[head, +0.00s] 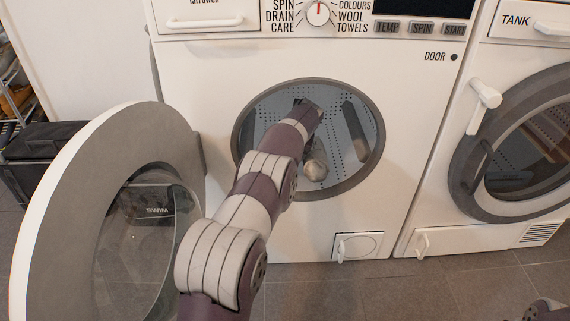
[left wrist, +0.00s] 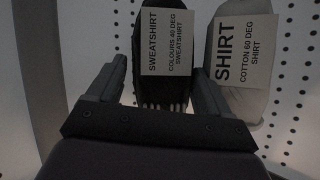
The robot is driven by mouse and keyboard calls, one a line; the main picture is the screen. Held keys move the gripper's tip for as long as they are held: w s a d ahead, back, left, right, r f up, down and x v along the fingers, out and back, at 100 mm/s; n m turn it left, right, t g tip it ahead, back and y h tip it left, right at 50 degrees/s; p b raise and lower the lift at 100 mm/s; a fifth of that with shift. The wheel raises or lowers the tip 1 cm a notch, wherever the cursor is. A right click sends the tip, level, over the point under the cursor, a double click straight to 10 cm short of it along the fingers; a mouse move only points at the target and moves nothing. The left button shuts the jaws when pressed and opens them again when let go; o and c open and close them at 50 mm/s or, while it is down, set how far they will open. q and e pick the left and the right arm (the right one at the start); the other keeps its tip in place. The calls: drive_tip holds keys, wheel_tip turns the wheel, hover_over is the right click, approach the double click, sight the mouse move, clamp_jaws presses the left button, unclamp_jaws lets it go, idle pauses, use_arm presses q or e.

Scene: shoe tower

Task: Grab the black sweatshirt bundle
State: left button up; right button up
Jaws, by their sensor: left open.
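The black sweatshirt bundle (left wrist: 183,88) is in the left wrist view, with a white label reading SWEATSHIRT, COLOURS 40 DEG. My left gripper (left wrist: 160,75) is open, with one finger on each side of the bundle's near part; I cannot tell whether they touch it. In the head view my left arm reaches through the round door opening (head: 240,165) into the washing machine drum (head: 352,130). The arm hides the gripper there, and I cannot make out the black bundle. My right gripper is not in view; only a bit of that arm shows at the lower right.
A pale grey shirt bundle (left wrist: 238,99), labelled SHIRT, lies close to the right finger; it also shows in the head view (head: 316,168). The open machine door (head: 65,215) stands to the left. A second machine (head: 520,45) with a shut door is at right.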

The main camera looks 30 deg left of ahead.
use_arm(q)
drive_tip(key=x, duration=0.1)
drive_tip(key=b+x, duration=0.1)
drive_tip(key=x, duration=0.2)
drive_tip(key=shift+s+d+f+b, duration=0.2)
drive_tip(key=shift+d+b, duration=0.1)
drive_tip(key=shift+b, duration=0.1)
drive_tip(key=shift+w+a+r, duration=0.1)
drive_tip(key=shift+r, duration=0.2)
use_arm(e)
wheel_tip(320, 180, down, 3)
drive_tip(key=shift+f, duration=0.2)
use_arm(q)
drive_tip(key=c, duration=0.8)
drive_tip(key=shift+r, duration=0.1)
